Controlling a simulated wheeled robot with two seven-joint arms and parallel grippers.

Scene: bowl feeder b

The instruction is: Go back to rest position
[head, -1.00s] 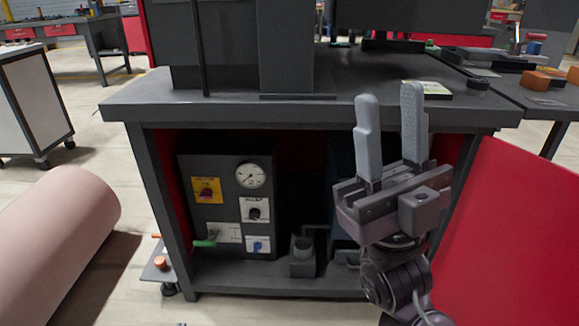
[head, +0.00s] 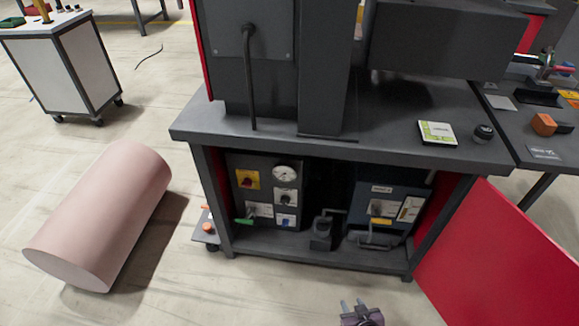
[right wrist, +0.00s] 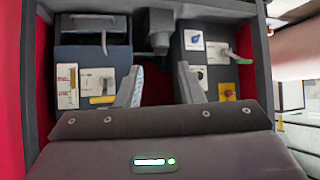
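My right gripper (head: 354,304) is low at the bottom edge of the head view, in front of the dark workbench (head: 300,153) and below its top. Its two grey fingers stand apart with nothing between them. In the right wrist view the gripper (right wrist: 158,88) also shows open and empty, facing the open lower bay of the bench. My left gripper is in neither view.
A red door panel (head: 490,260) stands open at right. A pinkish cylinder (head: 105,215) lies on the floor at left. A white cart (head: 75,65) stands behind it. Floor before the bench is clear.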

